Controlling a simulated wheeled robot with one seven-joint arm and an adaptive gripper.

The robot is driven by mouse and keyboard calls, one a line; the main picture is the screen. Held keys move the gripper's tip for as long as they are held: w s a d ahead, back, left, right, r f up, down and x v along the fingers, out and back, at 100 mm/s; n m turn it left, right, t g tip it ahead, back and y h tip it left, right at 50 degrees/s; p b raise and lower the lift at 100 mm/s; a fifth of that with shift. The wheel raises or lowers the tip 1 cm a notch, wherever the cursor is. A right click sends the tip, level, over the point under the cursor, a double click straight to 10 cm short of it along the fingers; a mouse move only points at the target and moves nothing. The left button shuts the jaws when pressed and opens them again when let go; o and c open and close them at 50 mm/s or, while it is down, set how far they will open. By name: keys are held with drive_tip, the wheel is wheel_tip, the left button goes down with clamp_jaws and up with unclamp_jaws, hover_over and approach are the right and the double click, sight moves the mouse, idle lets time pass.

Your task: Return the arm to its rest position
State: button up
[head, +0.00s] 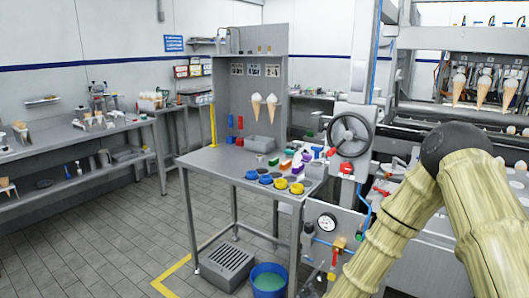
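My arm shows at the right of the head view as pale, bamboo-like links bent at a dark joint. One link runs down to the bottom edge and the other runs down toward the bottom right corner. My gripper is outside the frame, so I cannot see whether it holds anything.
A grey steel table (215,167) stands mid-view, with two cones on its back panel and coloured caps on top. A machine with a handwheel (350,139) stands close to my arm. A blue bucket (269,281) and grey crate (228,265) sit below. The left floor is clear.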

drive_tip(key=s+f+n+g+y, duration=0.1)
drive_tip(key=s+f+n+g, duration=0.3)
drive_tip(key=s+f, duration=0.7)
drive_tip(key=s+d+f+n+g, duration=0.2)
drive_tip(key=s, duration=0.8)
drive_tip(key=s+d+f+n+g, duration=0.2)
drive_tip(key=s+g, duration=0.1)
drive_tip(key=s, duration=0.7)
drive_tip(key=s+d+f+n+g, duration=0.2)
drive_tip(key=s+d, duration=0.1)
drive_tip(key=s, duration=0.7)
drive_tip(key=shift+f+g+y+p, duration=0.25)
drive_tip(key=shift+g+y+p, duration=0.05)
drive_tip(key=shift+p, duration=0.1)
